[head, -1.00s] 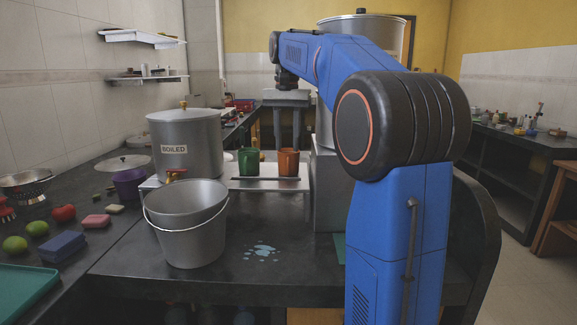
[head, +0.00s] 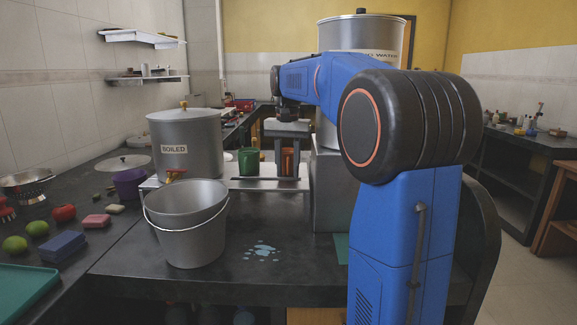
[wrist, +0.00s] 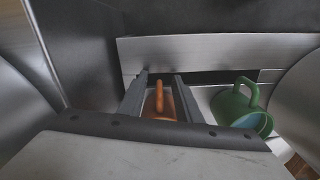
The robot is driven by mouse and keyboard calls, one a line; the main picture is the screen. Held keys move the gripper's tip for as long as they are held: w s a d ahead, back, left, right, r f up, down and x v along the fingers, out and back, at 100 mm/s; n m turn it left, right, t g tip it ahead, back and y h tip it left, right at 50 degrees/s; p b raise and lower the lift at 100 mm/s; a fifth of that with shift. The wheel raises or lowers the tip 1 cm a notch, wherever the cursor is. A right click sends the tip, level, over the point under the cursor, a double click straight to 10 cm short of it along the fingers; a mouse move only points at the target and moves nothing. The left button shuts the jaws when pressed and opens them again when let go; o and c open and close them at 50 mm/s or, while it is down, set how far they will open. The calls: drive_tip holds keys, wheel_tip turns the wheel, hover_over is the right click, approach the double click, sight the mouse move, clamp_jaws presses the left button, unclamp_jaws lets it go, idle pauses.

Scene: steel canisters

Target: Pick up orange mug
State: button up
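The orange mug (head: 288,163) stands on a grey metal shelf (head: 245,185) in front of the large canisters. My gripper (head: 290,165) points down over it, with one finger on each side of the mug. The lower part of the mug is hidden in the wrist view by my gripper body.
A green mug (head: 248,161) stands just left of the orange one. A canister labelled BOILED (head: 190,145) is at left, and another tall canister (head: 360,35) is behind my arm. A steel bucket (head: 185,225) stands in front on the dark counter.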

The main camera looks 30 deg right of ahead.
clamp_jaws()
drive_tip(key=shift+r, duration=0.15)
